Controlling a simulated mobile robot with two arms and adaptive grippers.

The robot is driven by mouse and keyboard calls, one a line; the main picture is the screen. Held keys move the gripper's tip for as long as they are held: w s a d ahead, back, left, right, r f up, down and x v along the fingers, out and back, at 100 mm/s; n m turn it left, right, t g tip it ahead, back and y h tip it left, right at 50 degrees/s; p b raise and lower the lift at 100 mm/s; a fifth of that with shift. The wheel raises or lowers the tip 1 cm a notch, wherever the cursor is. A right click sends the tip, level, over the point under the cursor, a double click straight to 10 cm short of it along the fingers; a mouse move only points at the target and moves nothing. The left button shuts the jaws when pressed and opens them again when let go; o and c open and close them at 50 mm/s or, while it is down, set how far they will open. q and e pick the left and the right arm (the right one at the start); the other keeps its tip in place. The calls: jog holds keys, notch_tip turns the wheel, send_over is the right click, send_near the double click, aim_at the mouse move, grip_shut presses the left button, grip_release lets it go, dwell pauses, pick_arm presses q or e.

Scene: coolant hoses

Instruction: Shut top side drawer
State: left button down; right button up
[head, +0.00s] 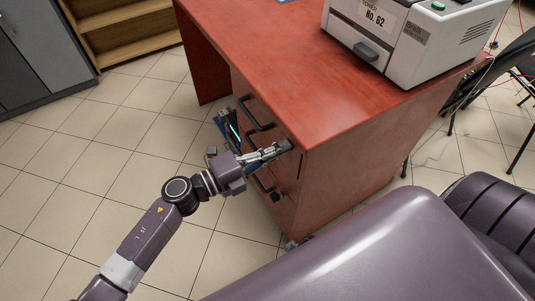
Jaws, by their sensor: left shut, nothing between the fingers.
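The top side drawer (266,109) is in the side of a red-brown wooden desk, just under its top. Its dark bar handle (257,124) faces left. The drawer front looks flush or nearly flush with the desk; a small gap cannot be ruled out. My left gripper (286,147) is shut and empty, its fingertips at the lower right part of the drawer front. I cannot tell whether they touch it. The gripper hides part of the fronts below. My right gripper is not in view.
A lower drawer handle (265,184) shows below my gripper. Dark and blue items (228,131) are beside the drawers, partly hidden. A white machine (410,38) stands on the desk (290,60). Dark chairs are at the right. The tiled floor (110,165) at left is clear.

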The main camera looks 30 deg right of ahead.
pick_arm(q)
jog(key=shift+d+r, duration=0.1)
jog(key=shift+d, duration=0.55)
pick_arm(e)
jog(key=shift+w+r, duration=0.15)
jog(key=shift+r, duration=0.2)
pick_arm(q)
jog(key=shift+r, duration=0.1)
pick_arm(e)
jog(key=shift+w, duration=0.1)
